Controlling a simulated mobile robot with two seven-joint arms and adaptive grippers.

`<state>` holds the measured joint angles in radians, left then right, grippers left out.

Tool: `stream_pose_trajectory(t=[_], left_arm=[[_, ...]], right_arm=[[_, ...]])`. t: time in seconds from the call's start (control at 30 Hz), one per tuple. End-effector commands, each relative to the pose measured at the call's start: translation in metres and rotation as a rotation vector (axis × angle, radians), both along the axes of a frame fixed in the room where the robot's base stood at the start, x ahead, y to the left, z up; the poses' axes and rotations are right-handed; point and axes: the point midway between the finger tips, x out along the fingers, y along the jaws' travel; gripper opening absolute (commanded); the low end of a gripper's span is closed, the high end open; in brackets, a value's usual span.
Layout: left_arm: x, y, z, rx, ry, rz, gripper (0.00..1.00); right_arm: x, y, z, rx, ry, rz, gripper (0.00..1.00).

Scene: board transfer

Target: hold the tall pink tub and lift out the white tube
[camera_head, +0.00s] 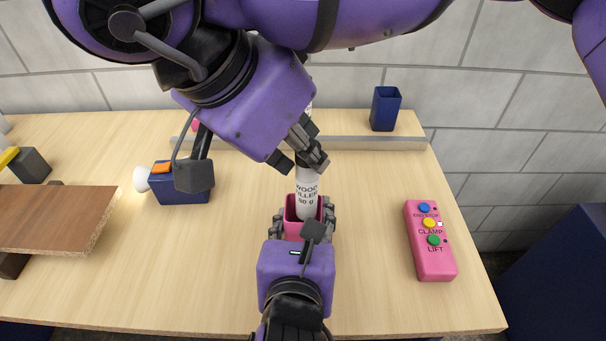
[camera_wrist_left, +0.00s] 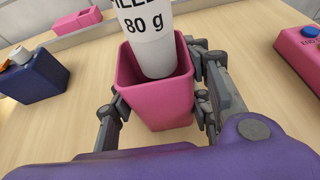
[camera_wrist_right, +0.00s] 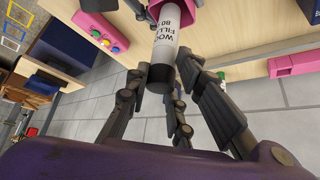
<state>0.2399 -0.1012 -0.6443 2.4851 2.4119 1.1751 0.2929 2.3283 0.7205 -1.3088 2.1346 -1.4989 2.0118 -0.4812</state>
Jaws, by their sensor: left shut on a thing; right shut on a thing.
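The tall pink tub (camera_head: 292,212) stands upright on the wooden table, open at the top. My left gripper (camera_head: 304,224) is shut on it from the near side, with fingers at its walls; the tub also shows in the left wrist view (camera_wrist_left: 158,107). The white tube (camera_head: 307,196), printed "WOOD FILLER 80 g", stands in the tub with its lower end hidden inside. My right gripper (camera_head: 302,158) comes from above and is shut on the tube's upper part. In the right wrist view the tube (camera_wrist_right: 166,45) has its dark end between the fingers.
A pink control box (camera_head: 436,262) with three buttons lies to the right. A navy block (camera_head: 180,190) lies left. A metal rail (camera_head: 375,143) and a navy cup (camera_head: 385,108) are behind. A brown board (camera_head: 55,215) is at far left.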

Motion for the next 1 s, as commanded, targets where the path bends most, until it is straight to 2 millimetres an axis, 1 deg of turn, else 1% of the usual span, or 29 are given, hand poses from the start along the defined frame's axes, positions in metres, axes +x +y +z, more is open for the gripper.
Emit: stream_pose_trajectory(t=[0.03, 0.13, 0.4, 0.43, 0.57, 0.8, 0.9, 0.93, 1.0], left_arm=[[0.0000, -0.0004, 0.0000, 0.000, 0.000, -0.001, 0.25], [-0.0001, -0.0008, -0.0001, -0.001, 0.000, -0.002, 0.25], [-0.0002, -0.0013, -0.0002, -0.001, 0.000, -0.003, 0.25], [-0.0002, -0.0014, -0.0002, -0.001, 0.000, -0.003, 0.49], [-0.0002, -0.0015, -0.0002, -0.001, 0.001, -0.004, 0.66], [-0.0002, -0.0015, -0.0002, -0.001, 0.001, -0.004, 0.67], [-0.0002, -0.0015, -0.0002, -0.001, 0.001, -0.004, 0.80], [-0.0002, -0.0015, -0.0001, -0.002, 0.000, -0.004, 0.82], [-0.0002, -0.0015, -0.0001, -0.002, 0.000, -0.004, 0.82]], right_arm=[[0.0003, 0.0001, 0.0066, 0.001, -0.003, -0.001, 0.00], [0.0000, 0.0006, 0.0132, 0.003, -0.003, 0.000, 0.00], [-0.0001, 0.0010, 0.0151, 0.004, -0.001, 0.001, 0.00], [-0.0001, 0.0012, 0.0151, 0.005, -0.002, 0.000, 0.00], [-0.0001, 0.0012, 0.0150, 0.005, -0.002, 0.000, 0.00], [-0.0001, 0.0013, 0.0150, 0.005, -0.002, 0.000, 0.00], [-0.0001, 0.0013, 0.0150, 0.005, -0.002, 0.000, 0.00], [-0.0001, 0.0013, 0.0150, 0.005, -0.002, 0.000, 0.00], [-0.0001, 0.0013, 0.0150, 0.005, -0.002, 0.000, 0.00]])
